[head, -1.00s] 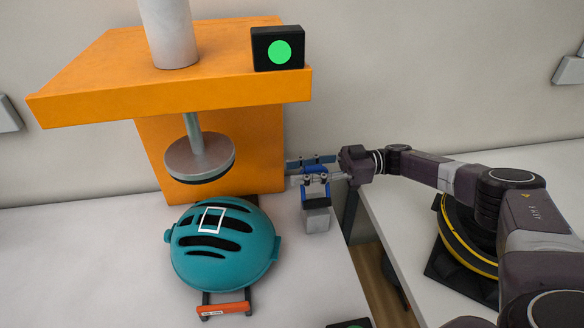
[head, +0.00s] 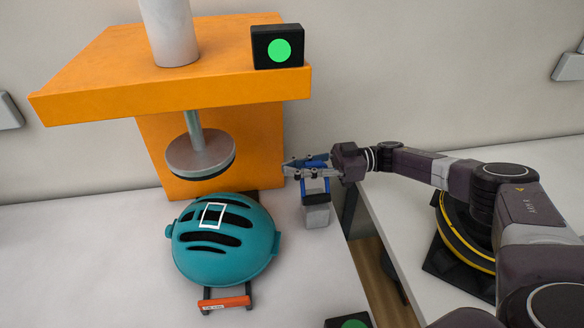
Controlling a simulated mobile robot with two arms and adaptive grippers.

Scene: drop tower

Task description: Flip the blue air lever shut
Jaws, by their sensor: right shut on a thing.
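The blue air lever (head: 317,160) sits on top of a small grey block with a dark top (head: 316,213), right of the orange press. My right gripper (head: 297,170) reaches in from the right at the lever. It is shut on the lever, and its fingers partly hide the blue handle, so the lever's exact angle is hard to tell. My left gripper is not in view.
The orange press (head: 170,97) holds a round grey plunger (head: 200,157) above a teal helmet (head: 225,262). A black box with a green disc (head: 278,47) stands on the press. An orange-handled piece (head: 225,303) lies in front. A gap separates the two tables.

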